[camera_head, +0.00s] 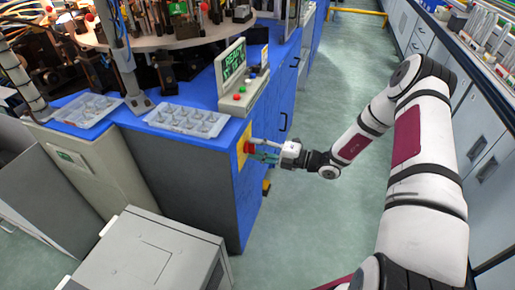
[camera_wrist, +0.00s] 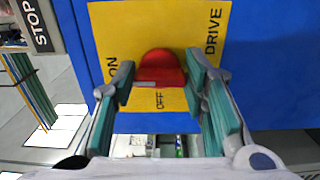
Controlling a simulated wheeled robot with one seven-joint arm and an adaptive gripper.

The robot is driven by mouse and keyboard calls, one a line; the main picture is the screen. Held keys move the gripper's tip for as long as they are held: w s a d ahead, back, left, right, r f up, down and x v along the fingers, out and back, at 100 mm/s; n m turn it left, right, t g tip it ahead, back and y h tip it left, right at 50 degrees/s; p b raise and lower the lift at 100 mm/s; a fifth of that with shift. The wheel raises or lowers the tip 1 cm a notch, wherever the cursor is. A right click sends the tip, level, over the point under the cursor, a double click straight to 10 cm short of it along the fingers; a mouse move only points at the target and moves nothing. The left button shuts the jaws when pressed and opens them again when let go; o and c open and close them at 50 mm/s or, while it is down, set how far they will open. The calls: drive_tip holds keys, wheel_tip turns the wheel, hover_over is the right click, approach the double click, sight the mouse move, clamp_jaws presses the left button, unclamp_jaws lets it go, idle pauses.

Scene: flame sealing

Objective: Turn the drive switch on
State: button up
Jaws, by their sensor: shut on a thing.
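The drive switch is a red knob (camera_wrist: 160,68) on a yellow plate (camera_wrist: 213,20) marked ON, OFF and DRIVE, fixed to a blue cabinet. In the wrist view, my gripper (camera_wrist: 160,85) has its green-padded fingers on either side of the knob, shut on it. In the head view, my gripper (camera_head: 265,153) reaches the yellow plate (camera_head: 243,141) on the cabinet's side from the right. The red knob (camera_head: 249,148) shows there only in small part. The knob's exact pointing direction is hard to tell.
The blue cabinet (camera_head: 190,190) carries a control panel (camera_head: 240,90) with coloured buttons and clear trays (camera_head: 187,119). A grey box (camera_head: 150,255) stands in front. A grey counter (camera_head: 480,110) runs along the right. The green floor between them is clear.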

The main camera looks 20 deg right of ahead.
drive_tip(key=shift+f, duration=0.1)
drive_tip(key=o, duration=1.2)
drive_tip(key=shift+c, duration=0.2)
drive_tip(key=shift+d, duration=0.1)
drive_tip(key=v, duration=1.2)
